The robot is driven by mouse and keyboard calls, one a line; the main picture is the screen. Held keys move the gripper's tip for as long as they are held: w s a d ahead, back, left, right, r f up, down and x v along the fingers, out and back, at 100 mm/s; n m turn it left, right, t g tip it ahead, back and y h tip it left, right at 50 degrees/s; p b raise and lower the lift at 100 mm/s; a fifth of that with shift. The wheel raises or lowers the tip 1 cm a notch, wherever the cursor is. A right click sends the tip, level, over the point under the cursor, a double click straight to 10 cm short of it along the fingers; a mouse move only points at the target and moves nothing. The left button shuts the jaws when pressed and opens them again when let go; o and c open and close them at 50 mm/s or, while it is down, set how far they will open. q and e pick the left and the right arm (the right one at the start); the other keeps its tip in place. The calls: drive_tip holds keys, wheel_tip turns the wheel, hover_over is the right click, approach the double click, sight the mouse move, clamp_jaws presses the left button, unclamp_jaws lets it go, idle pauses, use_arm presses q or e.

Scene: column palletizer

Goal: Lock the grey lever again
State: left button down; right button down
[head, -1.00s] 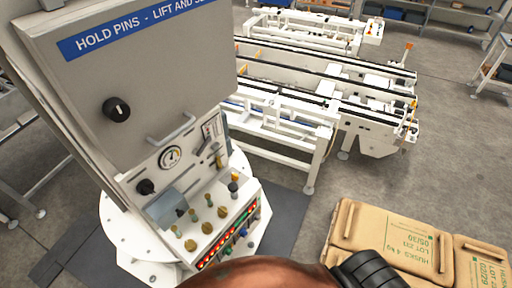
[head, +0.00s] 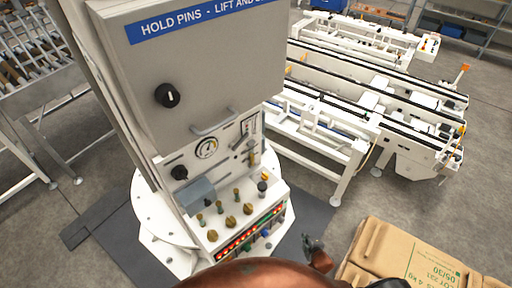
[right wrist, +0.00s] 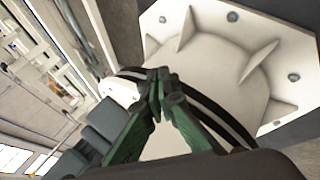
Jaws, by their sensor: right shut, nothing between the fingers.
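The control panel (head: 208,150) stands on a white column base. It carries a round gauge, a grey bar handle (head: 213,124), a grey flap (head: 197,193) and several small upright knobs and levers. A slotted plate with a small lever (head: 252,157) sits right of the gauge. I cannot tell for sure which part is the grey lever or whether it is locked. My right gripper (head: 314,246) shows as a small dark shape right of the panel, apart from it. In the right wrist view its green fingers (right wrist: 158,84) are shut and empty. My left gripper is not in view.
Cardboard boxes (head: 405,252) stand at the lower right. A white conveyor frame (head: 350,135) lies behind the panel on the right, and a roller conveyor (head: 30,70) stands at left. A white bolted base (right wrist: 225,60) fills the right wrist view's upper right.

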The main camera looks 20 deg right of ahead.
sight(240, 142)
drive_tip(key=w+a+r+n+t+y, duration=0.1)
drive_tip(key=w+r+n+t, duration=0.1)
drive_tip(key=w+r+n, duration=0.5)
drive_tip(key=w+a+r+n+t+y, duration=0.1)
drive_tip(key=w+r+n+t, duration=0.2)
drive_tip(key=r, duration=0.8)
drive_tip(key=w+a+r+n+t+y, duration=0.15)
drive_tip(key=w+r+n, duration=0.25)
drive_tip(key=r, duration=0.5)
drive_tip(key=a+r+n+t+y, duration=0.1)
drive_tip(key=a+r+n+y, duration=0.3)
drive_tip(key=r+n, duration=0.7)
drive_tip(key=s+a+r+n+y, duration=0.1)
drive_tip(key=a+r+n+y, duration=0.3)
drive_tip(key=r+n, duration=0.7)
drive_tip(key=a+r, duration=0.1)
drive_tip(key=a, duration=0.1)
drive_tip(key=shift+s+a+r+t, duration=0.25)
drive_tip(key=shift+a+r+t, duration=0.1)
drive_tip(key=shift+y, duration=0.25)
drive_tip(key=w+a+r+p, duration=0.5)
drive_tip(key=w+a+p, duration=0.2)
drive_tip(key=shift+w+r, duration=0.25)
drive_tip(key=shift+r, duration=0.05)
